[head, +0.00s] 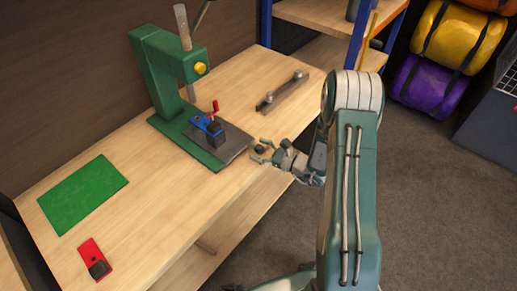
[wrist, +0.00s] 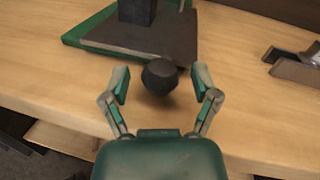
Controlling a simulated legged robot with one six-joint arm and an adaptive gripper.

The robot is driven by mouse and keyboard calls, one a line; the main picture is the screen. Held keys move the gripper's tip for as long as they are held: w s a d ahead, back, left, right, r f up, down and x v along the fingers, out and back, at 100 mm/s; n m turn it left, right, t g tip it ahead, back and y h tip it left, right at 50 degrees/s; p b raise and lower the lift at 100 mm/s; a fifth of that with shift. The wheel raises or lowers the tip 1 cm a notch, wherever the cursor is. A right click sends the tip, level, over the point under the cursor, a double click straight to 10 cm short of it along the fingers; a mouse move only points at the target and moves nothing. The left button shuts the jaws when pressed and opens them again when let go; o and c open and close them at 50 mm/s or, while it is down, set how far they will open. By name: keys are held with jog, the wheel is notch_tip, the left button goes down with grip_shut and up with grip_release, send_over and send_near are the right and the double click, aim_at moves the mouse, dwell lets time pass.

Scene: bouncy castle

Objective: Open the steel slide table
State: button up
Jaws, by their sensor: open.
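The steel slide table (head: 236,146) is a dark flat plate on the green base of a green press (head: 165,75). It carries a blue vise (head: 207,125) with a red handle and a black block (wrist: 137,12). A black faceted knob (wrist: 160,77) sits at the plate's near edge; the joint between them is hidden. In the head view the knob (head: 260,149) is small and dark. My gripper (wrist: 161,92) is open, with one finger on each side of the knob. Gaps show between the fingers and the knob. The gripper also shows in the head view (head: 262,153).
A steel bar with fittings (head: 282,91) lies on the wooden bench right of the press. A green mat (head: 83,195) and a red piece with a black block (head: 95,258) lie at the left. A blue-framed shelf (head: 310,15) stands behind.

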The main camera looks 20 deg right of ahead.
grip_shut()
jog(key=s+a+v, duration=0.2)
jog(key=v, duration=1.4)
jog(key=shift+s, duration=0.15)
grip_release()
jog(key=v, duration=1.2)
